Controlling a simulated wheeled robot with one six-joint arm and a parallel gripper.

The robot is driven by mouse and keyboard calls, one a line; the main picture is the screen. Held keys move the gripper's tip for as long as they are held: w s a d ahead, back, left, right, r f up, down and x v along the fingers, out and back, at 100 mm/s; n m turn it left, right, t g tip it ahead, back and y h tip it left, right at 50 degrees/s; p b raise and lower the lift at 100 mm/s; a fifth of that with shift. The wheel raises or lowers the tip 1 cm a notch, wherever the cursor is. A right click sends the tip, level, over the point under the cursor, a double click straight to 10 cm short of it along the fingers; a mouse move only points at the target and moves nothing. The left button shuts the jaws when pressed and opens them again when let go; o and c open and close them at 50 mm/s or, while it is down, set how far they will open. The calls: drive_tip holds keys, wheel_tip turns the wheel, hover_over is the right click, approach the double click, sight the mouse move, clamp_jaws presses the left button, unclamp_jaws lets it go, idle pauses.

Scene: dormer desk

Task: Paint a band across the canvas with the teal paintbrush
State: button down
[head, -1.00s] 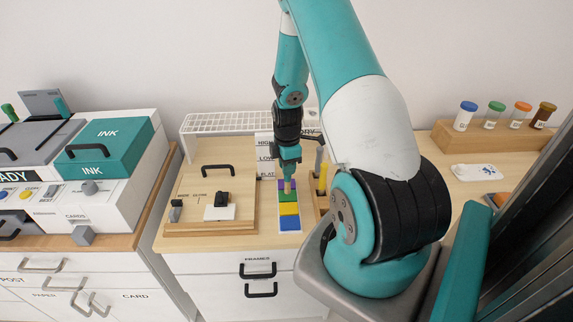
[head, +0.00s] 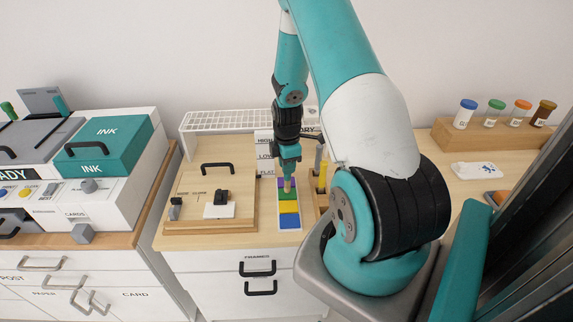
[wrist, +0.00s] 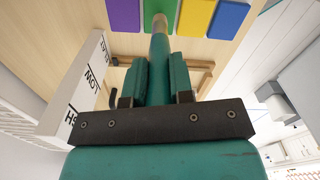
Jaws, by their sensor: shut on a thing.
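My gripper (head: 288,158) is shut on the teal paintbrush (wrist: 159,52), which points down with its pale tip towards a white strip of color pads. In the wrist view the brush lies between my two teal fingers (wrist: 160,82). Its tip overlaps the green pad (wrist: 158,8); I cannot tell whether it touches. The strip also has a purple pad (wrist: 122,14), a yellow pad (wrist: 195,17) and a blue pad (wrist: 229,19). In the head view the brush hides part of the strip. I cannot make out the canvas for certain.
A wooden holder with a yellow-handled tool (head: 322,176) stands right of the strip. A board with a black handle (head: 217,167) lies left. A labelled white stand (head: 265,156) is behind. A rack (head: 485,135) holds several capped jars at right.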

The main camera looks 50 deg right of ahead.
drive_tip(key=shift+f, duration=0.35)
idle(1.1)
drive_tip(key=shift+r+p, duration=2.55)
drive_tip(key=shift+r, duration=1)
drive_tip(key=shift+w+a+f, duration=0.1)
drive_tip(key=shift+w+a, duration=0.05)
drive_tip(key=shift+a, duration=0.1)
drive_tip(key=w+a+f+m, duration=0.1)
drive_tip(key=a+m, duration=0.4)
drive_tip(key=a, duration=0.6)
drive_tip(key=w+a+f+m, duration=0.1)
drive_tip(key=a+m, duration=0.5)
drive_tip(key=a, duration=0.6)
drive_tip(key=shift+w+a+f+b, duration=0.25)
drive_tip(key=shift+w+f+b, duration=0.1)
drive_tip(key=shift+b, duration=0.1)
